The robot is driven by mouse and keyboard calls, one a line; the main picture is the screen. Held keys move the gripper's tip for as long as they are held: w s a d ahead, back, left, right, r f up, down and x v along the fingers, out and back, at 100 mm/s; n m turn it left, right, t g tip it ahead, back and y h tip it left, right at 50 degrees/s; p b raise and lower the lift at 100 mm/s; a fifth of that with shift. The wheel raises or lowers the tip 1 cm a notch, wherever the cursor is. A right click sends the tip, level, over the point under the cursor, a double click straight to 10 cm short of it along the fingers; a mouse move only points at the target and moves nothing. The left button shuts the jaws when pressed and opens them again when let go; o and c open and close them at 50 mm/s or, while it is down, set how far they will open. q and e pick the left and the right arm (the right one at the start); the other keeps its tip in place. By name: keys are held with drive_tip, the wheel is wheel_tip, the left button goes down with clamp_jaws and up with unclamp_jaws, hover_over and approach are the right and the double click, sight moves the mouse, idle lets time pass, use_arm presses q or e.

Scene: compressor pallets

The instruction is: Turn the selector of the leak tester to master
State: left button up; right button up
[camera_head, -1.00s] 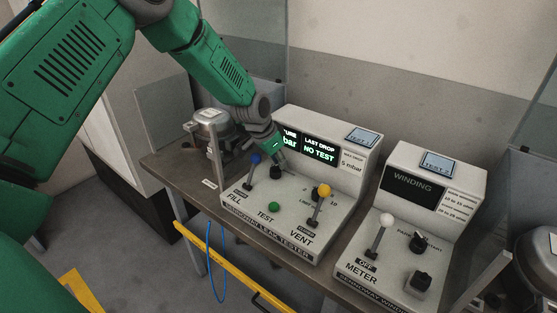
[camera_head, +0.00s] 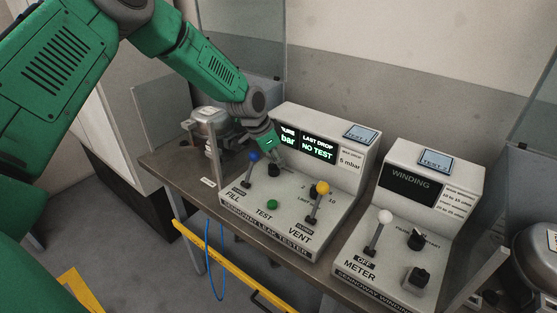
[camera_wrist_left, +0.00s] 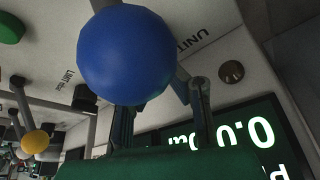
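The leak tester (camera_head: 265,228) is a pale console on the bench, its display (camera_head: 318,148) reading "NO TEST". A black knob (camera_head: 274,170), apparently the selector, stands on its top between the blue-balled FILL lever (camera_head: 253,156) and the display. My left gripper (camera_head: 281,162) points down at this knob, its fingers beside or over it. In the left wrist view the blue ball (camera_wrist_left: 128,55) is close to the camera and covers the space between my fingertips. The finger bases show apart, but a grip on the knob cannot be seen. My right gripper is out of view.
A yellow-balled VENT lever (camera_head: 322,188), a green TEST button (camera_head: 272,204) and a black limit knob (camera_head: 314,190) share the console. A winding tester (camera_head: 395,262) stands to the right. A metal compressor (camera_head: 208,118) sits behind to the left.

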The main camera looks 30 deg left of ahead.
use_arm(q)
drive_tip(key=o, duration=0.4)
drive_tip(key=shift+s+f, duration=0.15)
drive_tip(key=shift+f, duration=0.1)
drive_tip(key=shift+a+r, duration=0.1)
drive_tip(key=shift+w+r, duration=0.2)
drive_tip(key=shift+r, duration=0.35)
wheel_tip(320, 180, up, 9)
drive_tip(key=shift+f, duration=0.2)
